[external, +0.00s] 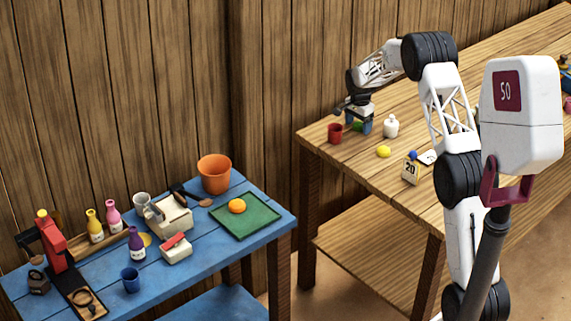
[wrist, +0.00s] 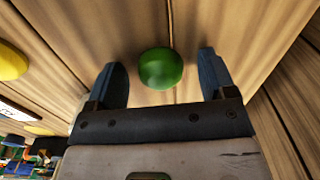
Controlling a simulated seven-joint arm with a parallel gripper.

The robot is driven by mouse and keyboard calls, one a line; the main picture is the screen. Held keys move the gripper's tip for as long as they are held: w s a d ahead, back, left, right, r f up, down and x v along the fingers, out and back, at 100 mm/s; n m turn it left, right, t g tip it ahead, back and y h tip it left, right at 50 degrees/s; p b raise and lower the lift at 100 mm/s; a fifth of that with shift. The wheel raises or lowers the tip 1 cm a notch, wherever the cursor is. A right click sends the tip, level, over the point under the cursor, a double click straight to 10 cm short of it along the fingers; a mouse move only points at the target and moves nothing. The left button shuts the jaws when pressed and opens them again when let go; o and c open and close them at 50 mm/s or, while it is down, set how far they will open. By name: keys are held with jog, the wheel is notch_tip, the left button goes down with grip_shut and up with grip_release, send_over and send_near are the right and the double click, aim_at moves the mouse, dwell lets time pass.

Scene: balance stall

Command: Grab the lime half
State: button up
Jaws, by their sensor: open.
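The lime half (wrist: 161,69) is a green rounded piece on the wooden table. In the wrist view it lies between the two blue fingertips of my gripper (wrist: 162,80), with a visible gap to each finger. In the external view the lime half (external: 357,126) is a small green patch, partly hidden by my gripper (external: 359,125). My gripper is open and low over the far left end of the wooden table.
A blue table (external: 205,262) holds bottles and containers.

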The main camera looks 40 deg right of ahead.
aim_at(359, 123)
jog(key=shift+c, duration=0.2)
jog(key=c, duration=0.9)
jog(key=shift+r, duration=0.1)
jog(key=shift+c, duration=0.2)
jog(key=shift+r, duration=0.8)
jog(key=shift+s+r, duration=0.15)
jog(key=shift+r, duration=0.8)
jog(key=s+a, duration=0.2)
jog(key=s, duration=0.2)
jog(key=s+a+r, duration=0.1)
jog(key=s+a, duration=0.1)
jog(key=s, duration=0.3)
jog(key=s+a, duration=0.3)
jog(key=s, duration=0.2)
jog(key=shift+r, duration=0.15)
